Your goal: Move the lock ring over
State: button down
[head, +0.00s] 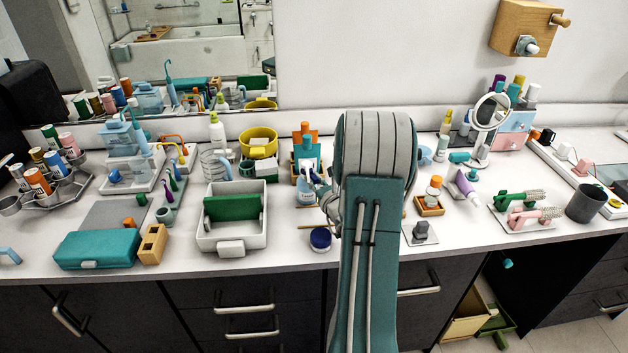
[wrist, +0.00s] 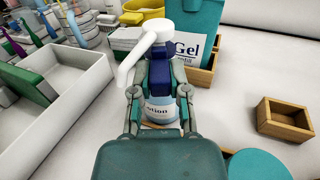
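A lotion bottle (wrist: 160,108) with a white pump head and long spout (wrist: 148,48) stands between the fingers of my gripper (wrist: 160,94) in the wrist view. A dark blue piece (wrist: 161,73) sits under the pump head at the neck; it may be the lock ring, but I cannot tell it surely from a finger pad. The fingers are apart, one on each side of the neck. Whether they press on anything is unclear. In the head view the bottle (head: 306,197) stands at the counter's middle, and my arm hides part of that area.
A teal gel bottle (wrist: 192,30) stands in a wooden holder right behind the lotion bottle. An empty wooden box (wrist: 286,119) is at the right. A white tray (head: 232,236) with a green panel is at the left. A blue-lidded jar (head: 320,239) stands near the front edge.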

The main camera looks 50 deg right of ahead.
jog(key=shift+d+y, duration=0.1)
jog(key=shift+y, duration=0.2)
jog(key=shift+w+d+n+g+y, duration=0.2)
jog(key=shift+d+n+g+y, duration=0.6)
jog(key=shift+n+y, duration=1.8)
jog(key=shift+w+d+n+g+y, duration=0.25)
jog(key=shift+d+n+g+y, duration=0.5)
jog(key=shift+n+y, duration=1.85)
jog(key=shift+w+d+n+g+y, duration=0.2)
jog(key=shift+d+n+g+y, duration=0.7)
jog(key=shift+y, duration=3)
jog(key=shift+a+n, duration=0.2)
jog(key=shift+n, duration=0.3)
jog(key=c, duration=0.6)
grip_release()
